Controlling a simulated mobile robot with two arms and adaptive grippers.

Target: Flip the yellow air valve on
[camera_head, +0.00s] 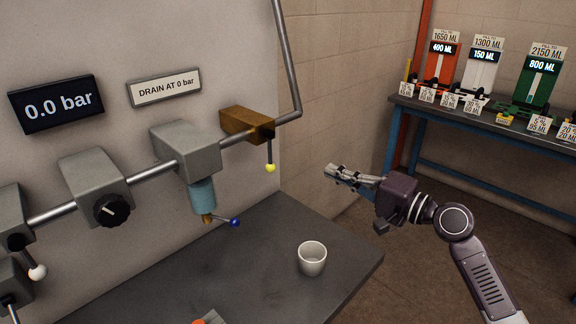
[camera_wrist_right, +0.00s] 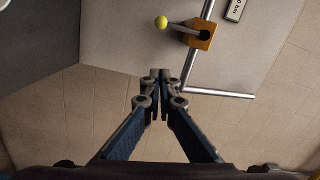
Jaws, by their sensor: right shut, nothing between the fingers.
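The yellow air valve is a brass block (camera_head: 247,125) on the grey pipe, with a thin lever ending in a yellow ball (camera_head: 270,168). In the head view the lever hangs straight down. In the right wrist view the brass block (camera_wrist_right: 201,35) is at the top, with the yellow ball (camera_wrist_right: 161,22) to its left. My right gripper (camera_head: 335,172) is to the right of the yellow ball, apart from it, pointing left. Its fingertips are together and empty, as the right wrist view also shows (camera_wrist_right: 160,75). My left gripper is not in view.
A gauge display (camera_head: 57,103) reads 0.0 bar. A blue-ended lever (camera_head: 234,222) sits under a grey block with a teal cylinder (camera_head: 202,194). A white cup (camera_head: 312,259) stands on the dark bench (camera_head: 262,228). A blue-legged table (camera_head: 480,127) with signs is at the right.

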